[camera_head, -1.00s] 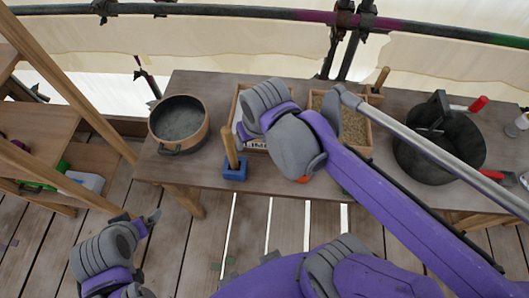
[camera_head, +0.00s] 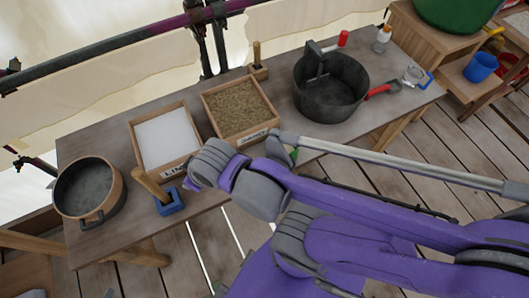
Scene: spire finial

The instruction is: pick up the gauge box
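No box here carries a readable gauge label, so I cannot tell which is the gauge box. One open wooden box (camera_head: 137,146) holds white material and has a partly covered label starting "LI". A second wooden box (camera_head: 252,137) beside it on the right holds sandy material. My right arm comes in from the right. My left gripper does not show.
The table (camera_head: 110,145) also carries a round pan (camera_head: 88,188) at the left and a dark bucket (camera_head: 330,100) at the right. A red-handled tool (camera_head: 382,90) lies beside the bucket. A side stand (camera_head: 425,45) and a blue cup (camera_head: 480,66) are at upper right.

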